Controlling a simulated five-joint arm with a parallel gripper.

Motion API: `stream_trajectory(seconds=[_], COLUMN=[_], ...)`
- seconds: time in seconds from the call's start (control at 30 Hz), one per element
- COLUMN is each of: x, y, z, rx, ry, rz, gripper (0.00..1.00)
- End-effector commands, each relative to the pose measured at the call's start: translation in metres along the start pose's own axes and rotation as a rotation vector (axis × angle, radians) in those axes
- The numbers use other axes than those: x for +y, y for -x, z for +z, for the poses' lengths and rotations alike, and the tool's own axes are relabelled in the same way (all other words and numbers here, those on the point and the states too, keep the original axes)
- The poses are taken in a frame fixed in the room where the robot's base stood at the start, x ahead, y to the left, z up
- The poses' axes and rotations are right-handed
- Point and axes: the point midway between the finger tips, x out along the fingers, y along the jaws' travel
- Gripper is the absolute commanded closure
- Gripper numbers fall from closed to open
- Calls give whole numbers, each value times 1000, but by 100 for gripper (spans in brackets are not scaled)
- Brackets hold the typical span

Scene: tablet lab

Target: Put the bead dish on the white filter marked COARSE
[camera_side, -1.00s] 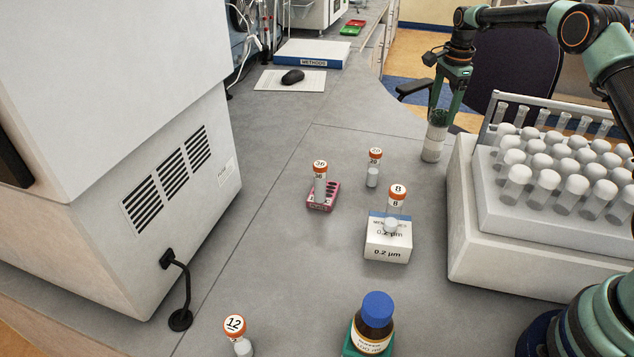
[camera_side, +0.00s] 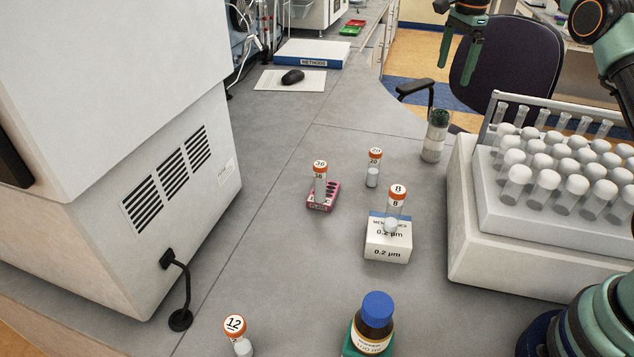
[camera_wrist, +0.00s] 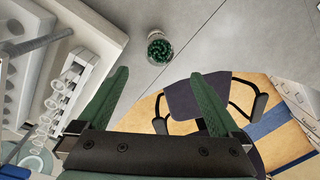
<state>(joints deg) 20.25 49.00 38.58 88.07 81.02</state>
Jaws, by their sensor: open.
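The bead dish (camera_side: 438,118) is a small clear vessel with dark green beads. In the side view it sits upright on a pale cylinder (camera_side: 432,150), which looks like the white filter; I cannot read any COARSE marking on it. In the wrist view I look down on the bead dish (camera_wrist: 160,49), and it hides most of what is under it. My gripper (camera_side: 459,62) is open and empty, above and apart from the dish. In the wrist view the fingers of my gripper (camera_wrist: 160,75) are spread wide with nothing between them.
A white rack block (camera_side: 470,262) with several capped tubes stands close to the right. Several orange-capped vials, a 0.2 µm box (camera_side: 387,250) and a brown bottle (camera_side: 375,325) stand nearer the camera. A chair (camera_side: 510,65) is beyond the bench edge. Bench left of the dish is clear.

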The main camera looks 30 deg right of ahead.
Motion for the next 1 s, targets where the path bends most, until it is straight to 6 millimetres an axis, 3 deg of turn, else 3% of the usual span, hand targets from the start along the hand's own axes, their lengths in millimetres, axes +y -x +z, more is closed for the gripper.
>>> stream_trajectory(seconds=[0.27,0.47,0.7,1.0], x=[3,26,80,169], y=[22,58,92,95], z=[7,38,80,118], rx=[1,13,49,128], ry=[47,297,681,1153], rz=[-12,-72,-163,-271], gripper=[0,0,0,0])
